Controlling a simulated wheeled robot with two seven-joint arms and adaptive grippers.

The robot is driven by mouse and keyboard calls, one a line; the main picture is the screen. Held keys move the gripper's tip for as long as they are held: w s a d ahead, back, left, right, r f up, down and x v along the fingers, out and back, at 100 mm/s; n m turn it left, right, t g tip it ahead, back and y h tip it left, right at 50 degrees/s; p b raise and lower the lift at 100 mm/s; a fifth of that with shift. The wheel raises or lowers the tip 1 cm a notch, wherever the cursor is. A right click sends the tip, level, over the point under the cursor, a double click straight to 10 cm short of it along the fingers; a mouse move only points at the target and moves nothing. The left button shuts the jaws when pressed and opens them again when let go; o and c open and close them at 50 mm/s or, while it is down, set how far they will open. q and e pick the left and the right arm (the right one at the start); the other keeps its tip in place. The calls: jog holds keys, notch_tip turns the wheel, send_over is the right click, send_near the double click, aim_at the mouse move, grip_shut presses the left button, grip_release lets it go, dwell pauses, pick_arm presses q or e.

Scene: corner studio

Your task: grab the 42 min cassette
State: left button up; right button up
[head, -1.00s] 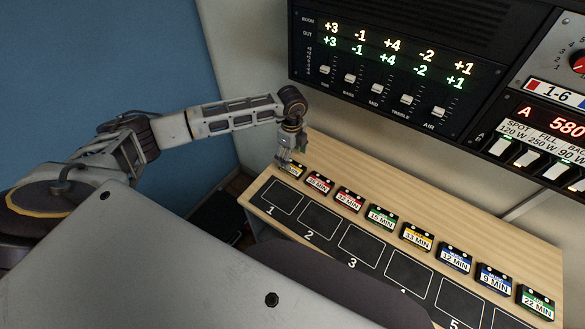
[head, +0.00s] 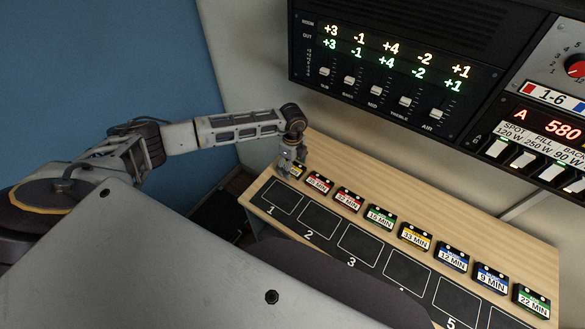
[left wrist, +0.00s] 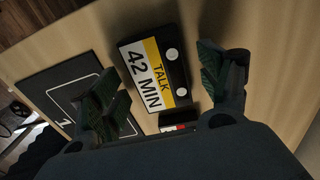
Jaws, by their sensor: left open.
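The 42 min cassette (left wrist: 155,75) is black with a yellow and white label reading "TALK 42 MIN" in the left wrist view. In the head view the cassette (head: 297,171) is mostly hidden by my left gripper (head: 289,165) at the far left end of the cassette row. In the left wrist view my left gripper (left wrist: 160,90) is open, with one finger on each side of the cassette and gaps between. The cassette lies on the wooden shelf. My right gripper does not show.
A red-labelled cassette (head: 319,183) lies just right of the 42 min one, and several more continue along the wooden shelf (head: 420,203). Numbered black slots, such as slot 1 (head: 283,197), lie empty in front. A fader panel (head: 400,70) stands behind.

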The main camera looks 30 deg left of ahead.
aim_at(293, 167)
pick_arm(q)
jog(key=shift+c, duration=0.4)
jog(key=c, duration=1)
jog(key=shift+r, duration=0.1)
jog(key=shift+c, duration=0.2)
notch_tip(293, 167, up, 10)
jog(key=b, duration=0.1)
